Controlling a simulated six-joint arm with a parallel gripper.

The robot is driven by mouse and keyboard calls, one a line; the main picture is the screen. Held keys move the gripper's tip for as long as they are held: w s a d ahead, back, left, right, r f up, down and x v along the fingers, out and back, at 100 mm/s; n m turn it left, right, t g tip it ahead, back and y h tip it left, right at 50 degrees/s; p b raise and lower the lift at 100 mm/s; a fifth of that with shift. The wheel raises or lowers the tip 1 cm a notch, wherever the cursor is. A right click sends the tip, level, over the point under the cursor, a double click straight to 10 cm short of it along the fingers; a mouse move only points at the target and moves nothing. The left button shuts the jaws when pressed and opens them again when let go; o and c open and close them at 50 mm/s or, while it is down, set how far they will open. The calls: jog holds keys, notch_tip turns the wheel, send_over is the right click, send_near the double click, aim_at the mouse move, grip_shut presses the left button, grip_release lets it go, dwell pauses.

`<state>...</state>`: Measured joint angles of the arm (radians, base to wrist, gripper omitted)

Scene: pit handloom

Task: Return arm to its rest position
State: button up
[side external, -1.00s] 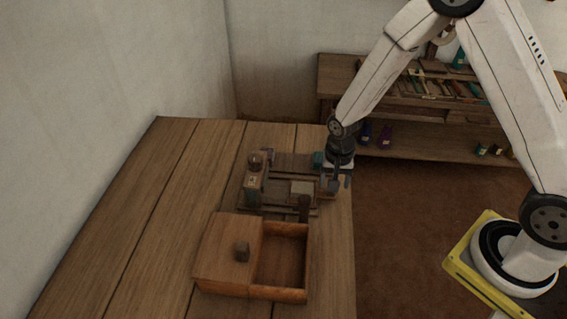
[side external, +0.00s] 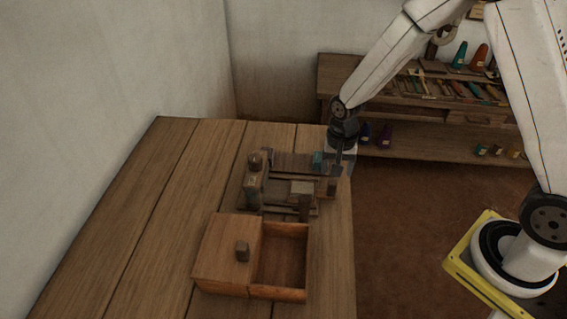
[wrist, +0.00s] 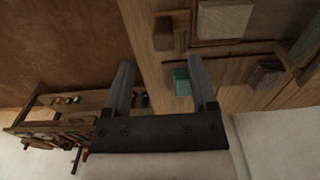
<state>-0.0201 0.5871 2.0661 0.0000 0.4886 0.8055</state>
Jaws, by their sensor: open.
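My gripper (side external: 340,168) hangs at the right edge of the wooden table (side external: 130,215), just right of the small loom (side external: 290,168). In the wrist view my gripper (wrist: 163,85) has its two fingers spread apart with nothing held between them. A teal block (side external: 318,159) sits at the loom's right end, close beside the fingers. In the wrist view the teal block (wrist: 181,82) appears next to the right-hand finger. Whether finger and block touch cannot be told.
A wooden box (side external: 280,292) with a partly open, knobbed lid (side external: 228,245) stands in front of the loom. A shelf (side external: 440,150) with tools and coloured cones is at the back right. The left of the table is clear, with a wall beyond.

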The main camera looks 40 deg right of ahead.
jog(key=shift+s+r+n, duration=0.3)
jog(key=shift+r, duration=0.25)
jog(key=s+r+n+t, duration=0.2)
jog(key=s+r+n, duration=0.6)
jog(key=s, duration=0.2)
jog(key=shift+d+t, duration=0.3)
jog(key=shift+d, duration=0.1)
